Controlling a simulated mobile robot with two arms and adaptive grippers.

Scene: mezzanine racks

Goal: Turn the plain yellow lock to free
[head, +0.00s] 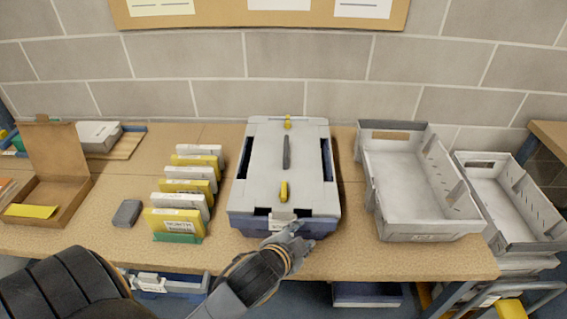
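A blue box with a light grey lid (262,160) stands in the middle of the bench. Two small yellow locks sit on the lid: a near lock (284,191) towards the front edge and a far lock (288,122) at the back. Both look lengthwise; I cannot tell which is the plain one. A dark handle (286,152) lies between them. My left gripper (297,234) is at the front edge of the box, below the near lock and apart from it. Its fingers are small and overlap the box front, so their opening is unclear. My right gripper is out of view.
A row of yellow and white cards (180,222) and a dark grey block (127,213) stand left of the box. An open cardboard box (67,160) is farther left. Empty grey trays (428,237) (500,165) stand to the right. A block wall closes the back.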

